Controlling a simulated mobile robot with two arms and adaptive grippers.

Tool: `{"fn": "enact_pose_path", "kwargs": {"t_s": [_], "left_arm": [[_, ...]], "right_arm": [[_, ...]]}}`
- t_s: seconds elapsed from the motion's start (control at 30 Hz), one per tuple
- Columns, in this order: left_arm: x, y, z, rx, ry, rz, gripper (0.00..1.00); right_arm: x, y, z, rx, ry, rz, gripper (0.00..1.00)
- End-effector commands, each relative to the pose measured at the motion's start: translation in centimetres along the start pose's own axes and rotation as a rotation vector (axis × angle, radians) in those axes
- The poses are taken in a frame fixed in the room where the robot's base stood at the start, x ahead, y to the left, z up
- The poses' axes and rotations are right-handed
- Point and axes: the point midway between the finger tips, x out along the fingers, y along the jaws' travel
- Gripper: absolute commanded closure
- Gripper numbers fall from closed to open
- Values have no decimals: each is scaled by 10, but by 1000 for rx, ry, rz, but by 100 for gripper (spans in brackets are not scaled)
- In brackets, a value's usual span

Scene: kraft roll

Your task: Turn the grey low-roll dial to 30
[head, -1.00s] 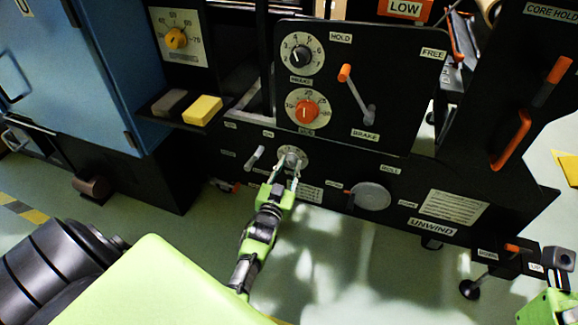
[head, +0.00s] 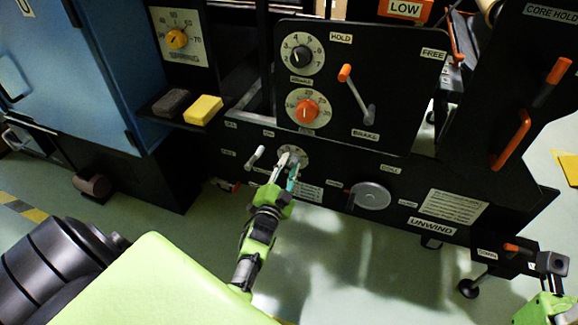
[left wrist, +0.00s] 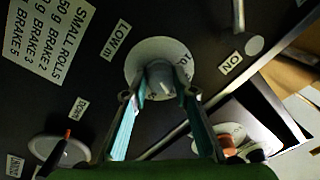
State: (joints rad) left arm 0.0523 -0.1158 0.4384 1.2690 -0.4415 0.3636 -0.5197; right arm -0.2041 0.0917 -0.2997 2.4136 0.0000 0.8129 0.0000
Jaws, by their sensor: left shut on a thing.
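The grey low-roll dial sits low on the black machine panel; its pale round scale (head: 300,153) shows behind my gripper in the head view. In the left wrist view its grey knob (left wrist: 160,80) stands in front of the pale disc, beside a "LOW m" label (left wrist: 117,39). My left gripper (head: 289,162) reaches up to it from below, shut on the knob, with one finger on either side (left wrist: 160,98). The fingers and knob cover much of the scale, so the setting is unreadable. My right gripper (head: 552,263) is partly visible at the lower right edge, away from the dial.
A small pale lever (head: 255,156) is just left of the dial. Above are an orange dial (head: 307,111), a black dial (head: 300,54) and an orange-tipped brake lever (head: 357,92). A round grey disc (head: 371,196) is to the right. Open floor lies below.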

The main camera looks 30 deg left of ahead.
Motion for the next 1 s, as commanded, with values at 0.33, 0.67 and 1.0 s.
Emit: {"fn": "enact_pose_path", "kwargs": {"t_s": [0.33, 0.67, 1.0], "left_arm": [[1, -1, 0, 49, 3, -1, 96], [1, -1, 0, 48, 3, -2, 64], [0, 0, 0, 48, 3, -1, 58]], "right_arm": [[2, 0, -1, -1, 8, 2, 70], [3, 2, -2, -1, 13, 10, 70], [2, 0, -2, -1, 12, 1, 70]]}}
